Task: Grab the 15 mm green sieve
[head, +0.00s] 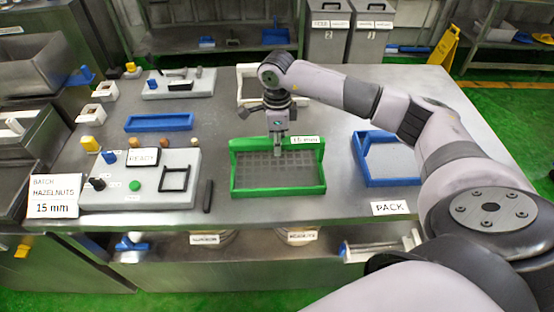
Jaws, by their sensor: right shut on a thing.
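The green sieve (234,177) lies on the steel table in the middle of the head view, with a grey mesh and a "15 mm" label on its raised back wall. My right gripper (278,152) points down at the sieve's back wall, just left of the label. It is shut on that green wall; the fingertips are small and partly hidden. The sieve looks flat on the table. A sign (54,197) at the left reads "BATCH HAZELNUTS 15 mm". My left gripper is not in view.
A grey control panel (150,196) with knobs stands left of the sieve. A blue frame (159,122) lies behind it. A blue-rimmed tray (366,172) lies to the right, behind the "PACK" label (390,208). A white frame (243,84) is at the back. A dark bar (208,196) lies left of the sieve.

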